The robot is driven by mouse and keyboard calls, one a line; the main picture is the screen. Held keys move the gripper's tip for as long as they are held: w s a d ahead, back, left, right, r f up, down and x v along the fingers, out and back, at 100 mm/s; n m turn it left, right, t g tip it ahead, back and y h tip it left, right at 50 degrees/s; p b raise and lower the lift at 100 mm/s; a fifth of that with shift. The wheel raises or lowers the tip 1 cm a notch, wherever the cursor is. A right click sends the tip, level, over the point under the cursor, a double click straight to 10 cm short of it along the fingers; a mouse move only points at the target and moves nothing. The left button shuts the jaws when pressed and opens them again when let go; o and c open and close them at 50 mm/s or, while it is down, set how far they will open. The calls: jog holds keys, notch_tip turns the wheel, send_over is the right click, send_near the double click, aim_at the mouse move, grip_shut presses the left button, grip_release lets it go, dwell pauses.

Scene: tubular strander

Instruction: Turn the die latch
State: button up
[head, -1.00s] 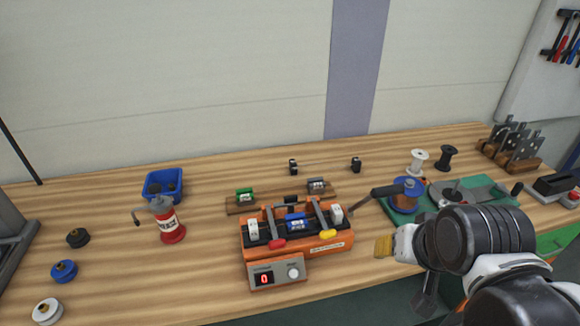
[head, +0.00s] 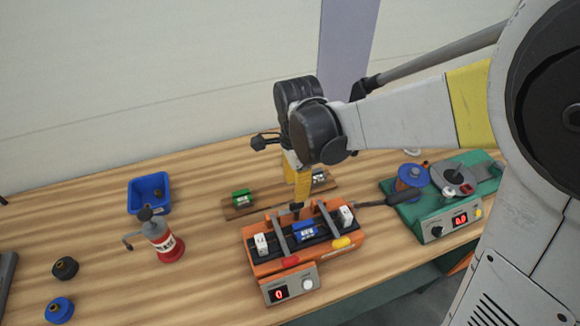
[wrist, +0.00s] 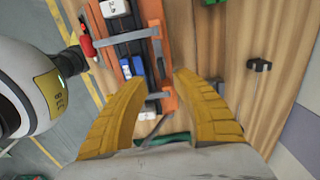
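The orange machine (head: 258,262) stands on the wooden bench with a blue die block (head: 305,231) in its middle. The blue block also shows in the wrist view (wrist: 138,88). A small black part (head: 296,208), which may be the die latch, is at the machine's back edge behind the block; the wrist view shows a dark piece there (wrist: 156,96). My gripper (head: 297,192) points down just above this back edge. In the wrist view its yellow fingers (wrist: 160,80) are spread apart, with the machine's edge seen between them. Whether they touch the black part is unclear.
Two clamp arms with a red handle (head: 291,261) and a yellow handle (head: 341,242) flank the blue block. A wooden rack with a green block (head: 241,197) lies behind. A green winding station (head: 410,208) stands right, a red dispenser (head: 168,245) left.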

aim_at(295, 204)
notch_tip(295, 204, down, 8)
jog(key=shift+r+b, duration=0.15)
jog(key=shift+b, duration=0.8)
grip_shut()
